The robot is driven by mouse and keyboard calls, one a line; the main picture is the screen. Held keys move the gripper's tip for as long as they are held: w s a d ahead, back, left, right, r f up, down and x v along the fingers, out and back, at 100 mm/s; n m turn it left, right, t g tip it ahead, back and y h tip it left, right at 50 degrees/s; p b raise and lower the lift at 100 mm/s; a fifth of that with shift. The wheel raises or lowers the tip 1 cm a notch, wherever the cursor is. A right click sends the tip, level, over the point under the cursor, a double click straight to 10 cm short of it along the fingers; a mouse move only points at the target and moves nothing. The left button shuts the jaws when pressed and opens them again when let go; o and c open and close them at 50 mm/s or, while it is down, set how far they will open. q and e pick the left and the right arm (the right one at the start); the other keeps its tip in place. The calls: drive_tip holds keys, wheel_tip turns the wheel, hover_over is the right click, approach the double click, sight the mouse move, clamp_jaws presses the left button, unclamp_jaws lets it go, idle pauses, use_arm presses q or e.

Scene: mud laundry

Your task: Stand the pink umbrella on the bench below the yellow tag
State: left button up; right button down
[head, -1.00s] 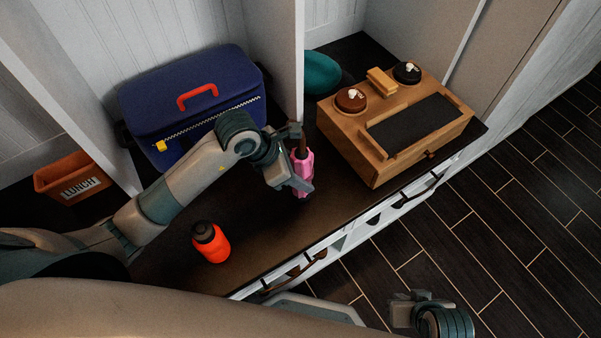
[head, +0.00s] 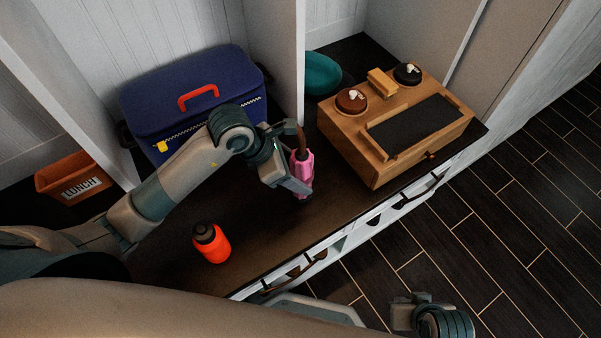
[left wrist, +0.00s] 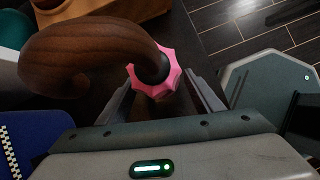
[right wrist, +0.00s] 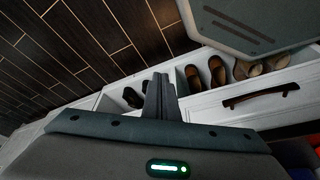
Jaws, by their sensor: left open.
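The pink umbrella (head: 303,172) has a curved brown wooden handle and appears upright on the dark bench (head: 262,222), left of the wooden box; its lower tip is hard to see. My left gripper (head: 298,163) is open, with its fingers on either side of the umbrella. In the left wrist view the pink umbrella top (left wrist: 155,82) lies between the spread fingers, with gaps beside it, and the handle curls left. A small yellow tag (head: 161,146) hangs at the left end of the blue bag's zipper. My right gripper (right wrist: 160,95) is shut and empty, away from the bench.
The blue bag (head: 190,95) stands against the back wall. An orange-red bottle (head: 213,245) stands near the bench front. A wooden box (head: 395,125) is right of the umbrella. An orange lunch bin (head: 72,180) is far left. Bare bench lies between bag and bottle.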

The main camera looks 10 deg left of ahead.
use_arm(q)
drive_tip(key=v, duration=1)
